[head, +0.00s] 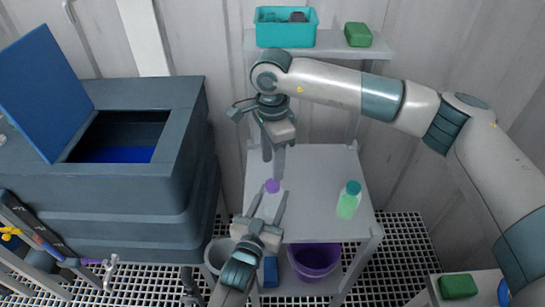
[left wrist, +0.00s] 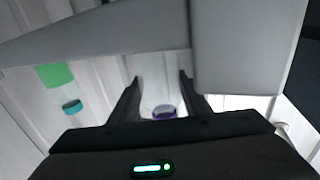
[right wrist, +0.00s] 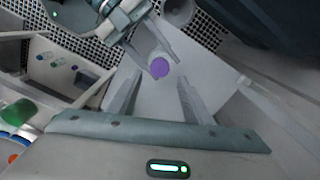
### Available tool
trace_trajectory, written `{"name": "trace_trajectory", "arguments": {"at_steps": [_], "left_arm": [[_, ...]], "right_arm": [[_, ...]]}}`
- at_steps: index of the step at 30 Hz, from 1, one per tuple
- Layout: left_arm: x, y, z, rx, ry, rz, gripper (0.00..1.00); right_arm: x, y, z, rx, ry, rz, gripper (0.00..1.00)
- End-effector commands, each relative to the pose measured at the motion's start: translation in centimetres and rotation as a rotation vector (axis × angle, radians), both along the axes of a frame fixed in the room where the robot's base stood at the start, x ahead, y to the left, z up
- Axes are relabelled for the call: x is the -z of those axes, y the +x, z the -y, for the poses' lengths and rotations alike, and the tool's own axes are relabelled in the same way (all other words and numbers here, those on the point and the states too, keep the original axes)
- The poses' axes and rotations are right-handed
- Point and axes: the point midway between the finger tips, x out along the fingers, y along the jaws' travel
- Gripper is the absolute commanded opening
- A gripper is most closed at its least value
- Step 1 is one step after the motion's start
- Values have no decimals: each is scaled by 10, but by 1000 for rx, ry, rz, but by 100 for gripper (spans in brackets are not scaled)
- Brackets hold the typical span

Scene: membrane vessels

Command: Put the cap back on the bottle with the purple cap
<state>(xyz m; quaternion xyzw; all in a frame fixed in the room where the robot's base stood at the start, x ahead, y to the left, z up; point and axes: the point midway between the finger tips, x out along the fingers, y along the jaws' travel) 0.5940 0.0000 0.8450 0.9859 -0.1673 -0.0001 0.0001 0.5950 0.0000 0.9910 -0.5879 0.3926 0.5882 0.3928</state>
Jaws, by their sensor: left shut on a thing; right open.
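The bottle with the purple cap (head: 272,186) stands on the grey table, its pale body (head: 270,204) between the fingers of my left gripper (head: 271,196), which is shut on it. The purple cap sits at the bottle's top; I cannot tell how tightly. The cap also shows in the left wrist view (left wrist: 164,112), between the fingers, and from above in the right wrist view (right wrist: 160,67). My right gripper (head: 273,160) is open and empty, pointing down just behind and above the cap. In the right wrist view its fingers lie apart, with the cap showing between them, not touching.
A bottle of green liquid with a teal cap (head: 348,202) stands at the right of the table (head: 315,170). A large dark tank (head: 120,215) with a raised blue lid is at left. A shelf behind holds a teal bin (head: 286,30). A purple bucket (head: 316,258) sits below.

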Motion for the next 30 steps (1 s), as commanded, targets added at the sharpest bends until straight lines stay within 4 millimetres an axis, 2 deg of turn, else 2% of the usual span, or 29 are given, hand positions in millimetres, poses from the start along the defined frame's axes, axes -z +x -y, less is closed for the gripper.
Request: {"name": "trace_trajectory", "arguments": {"at_steps": [15,21,28,29,30], "left_arm": [[0,0,0,0,0,1,0],[0,0,0,0,0,0,0],[0,0,0,0,0,0,0],[0,0,0,0,0,0,0],[0,0,0,0,0,0,0]], "right_arm": [[61,0,0,1,-1,-2,45],[69,0,0,1,0,0,45],[69,0,0,1,-1,0,45],[69,0,0,1,-1,0,43],[69,0,0,1,-1,0,33]]}}
